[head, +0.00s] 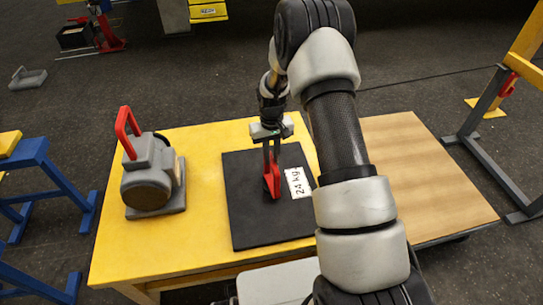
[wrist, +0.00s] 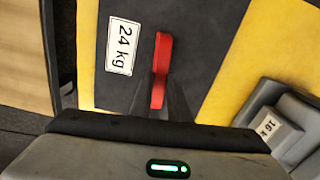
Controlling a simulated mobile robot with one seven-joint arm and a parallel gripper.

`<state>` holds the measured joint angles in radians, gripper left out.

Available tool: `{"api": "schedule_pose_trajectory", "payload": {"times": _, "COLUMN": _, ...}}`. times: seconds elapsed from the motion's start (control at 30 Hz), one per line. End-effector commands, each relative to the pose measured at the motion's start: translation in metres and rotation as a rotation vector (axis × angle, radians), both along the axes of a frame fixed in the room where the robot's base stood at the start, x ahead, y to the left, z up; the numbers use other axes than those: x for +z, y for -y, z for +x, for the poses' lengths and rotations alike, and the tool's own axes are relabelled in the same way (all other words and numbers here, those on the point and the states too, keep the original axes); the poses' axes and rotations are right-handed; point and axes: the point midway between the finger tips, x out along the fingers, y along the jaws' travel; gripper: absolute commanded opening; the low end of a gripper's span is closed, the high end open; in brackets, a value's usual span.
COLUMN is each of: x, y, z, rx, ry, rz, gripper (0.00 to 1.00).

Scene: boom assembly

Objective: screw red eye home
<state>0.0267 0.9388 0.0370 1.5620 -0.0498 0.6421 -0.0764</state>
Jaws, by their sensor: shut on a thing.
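The red eye (head: 272,180) stands at the middle of a flat black slab (head: 252,222) beside a white "24 kg" label (head: 298,183). My gripper (head: 271,155) points down over the slab and is shut on the red eye from above. In the wrist view the red eye (wrist: 160,70) shows as a red bar between my dark fingers (wrist: 160,92). The lower end of the eye, where it meets the slab, and any thread there are hidden, so how far it is seated cannot be told.
The slab lies on a yellow tabletop (head: 200,245) with a bare wooden part (head: 420,170) at right. Blue trestles stand at far left.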

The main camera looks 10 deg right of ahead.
Motion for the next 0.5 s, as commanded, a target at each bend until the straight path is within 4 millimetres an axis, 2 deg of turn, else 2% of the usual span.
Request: {"api": "schedule_pose_trajectory", "payload": {"times": 0.5, "x": 0.0017, "y": -0.0005, "z": 0.0007, "rx": -0.489, "ry": 0.001, "rz": 0.000, "gripper": 0.00}}
